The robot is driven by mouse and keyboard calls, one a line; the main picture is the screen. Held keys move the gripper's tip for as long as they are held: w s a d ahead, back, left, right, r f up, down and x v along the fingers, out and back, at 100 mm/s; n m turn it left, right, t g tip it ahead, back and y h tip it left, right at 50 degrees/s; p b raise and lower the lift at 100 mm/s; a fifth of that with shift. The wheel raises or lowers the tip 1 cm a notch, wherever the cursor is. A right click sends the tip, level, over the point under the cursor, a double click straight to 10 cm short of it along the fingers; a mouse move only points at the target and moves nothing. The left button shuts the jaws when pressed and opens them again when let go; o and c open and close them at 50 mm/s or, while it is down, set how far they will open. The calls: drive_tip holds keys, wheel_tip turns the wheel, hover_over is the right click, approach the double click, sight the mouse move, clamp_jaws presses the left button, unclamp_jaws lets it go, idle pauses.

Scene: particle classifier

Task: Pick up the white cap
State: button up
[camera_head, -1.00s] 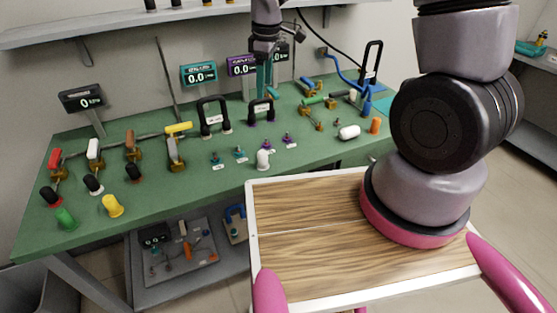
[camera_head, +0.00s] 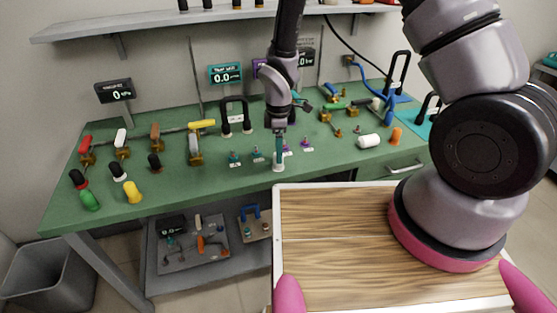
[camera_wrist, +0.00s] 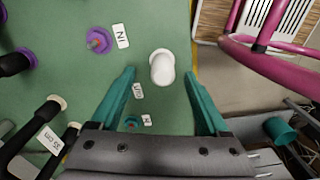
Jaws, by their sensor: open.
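The white cap (camera_head: 278,166) stands on the green bench near its front edge. In the wrist view the white cap (camera_wrist: 162,68) shows as a rounded top between my two teal fingers. My gripper (camera_head: 279,152) points down right over the cap in the head view. Its fingers are open in the wrist view (camera_wrist: 160,74), one on each side of the cap with green bench showing between. I cannot tell exactly how far the fingertips are above the bench. In the head view my fingers hide part of the cap.
Small teal (camera_head: 235,157) and purple (camera_head: 305,144) fittings with labels stand close to the left and behind. A white cylinder (camera_head: 368,141) lies to the right near an orange cap (camera_head: 396,136). Black handles (camera_head: 236,117) stand behind. A shelf (camera_head: 150,24) hangs above.

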drive_tip(key=f, duration=0.3)
drive_tip(key=shift+s+f, duration=0.2)
drive_tip(key=shift+f, duration=0.15)
clamp_jaws()
wheel_tip(320, 180, up, 10)
drive_tip(key=shift+r, duration=0.1)
idle(0.4)
